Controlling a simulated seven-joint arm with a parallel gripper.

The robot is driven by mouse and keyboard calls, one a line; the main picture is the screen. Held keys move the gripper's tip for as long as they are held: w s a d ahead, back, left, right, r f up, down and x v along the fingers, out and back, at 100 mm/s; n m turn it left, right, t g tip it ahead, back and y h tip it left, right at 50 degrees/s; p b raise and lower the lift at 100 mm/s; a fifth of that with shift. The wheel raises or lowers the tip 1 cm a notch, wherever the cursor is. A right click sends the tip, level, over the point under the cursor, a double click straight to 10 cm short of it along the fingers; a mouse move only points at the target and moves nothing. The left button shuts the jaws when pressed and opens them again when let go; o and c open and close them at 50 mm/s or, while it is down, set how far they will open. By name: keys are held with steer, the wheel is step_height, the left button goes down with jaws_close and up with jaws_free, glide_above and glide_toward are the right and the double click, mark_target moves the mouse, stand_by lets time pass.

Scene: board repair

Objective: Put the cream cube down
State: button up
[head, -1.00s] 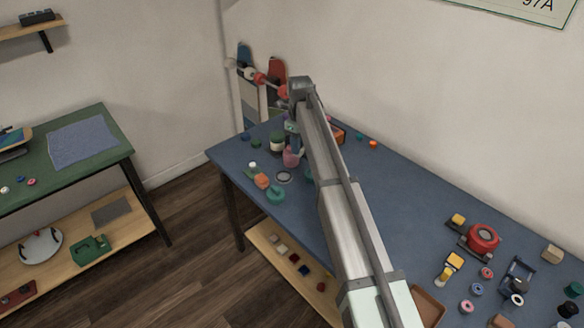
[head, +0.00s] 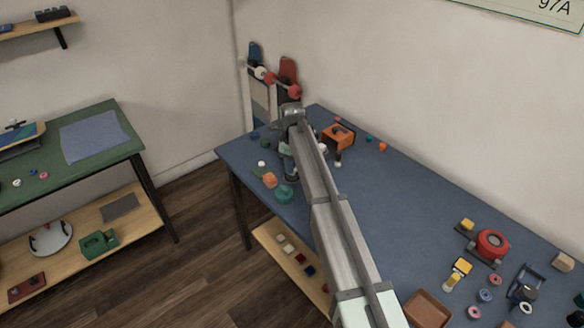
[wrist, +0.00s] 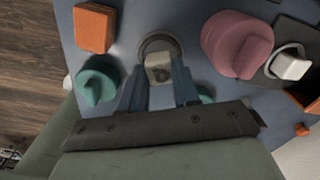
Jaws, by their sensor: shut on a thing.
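The cream cube (wrist: 158,68) is between my gripper's two fingertips (wrist: 157,80) in the wrist view. My gripper is shut on it. The cube shows against a dark grey ring-like round piece (wrist: 147,44) on the blue bench. I cannot tell whether the cube touches the ring or is held just above it. In the head view my gripper (head: 288,170) is low over the far left part of the bench. There my arm and gripper hide the cube.
An orange block (wrist: 94,28) and a teal knob-shaped piece (wrist: 97,80) stand left of the gripper. A pink round piece (wrist: 237,42) and a white piece (wrist: 289,66) are to the right. An orange box-like device (head: 338,135) stands behind. The middle of the blue bench (head: 400,210) is clear.

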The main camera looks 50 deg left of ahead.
steer(key=shift+f, duration=0.85)
steer(key=shift+f, duration=0.1)
steer(key=o, duration=1)
step_height(320, 180, up, 12)
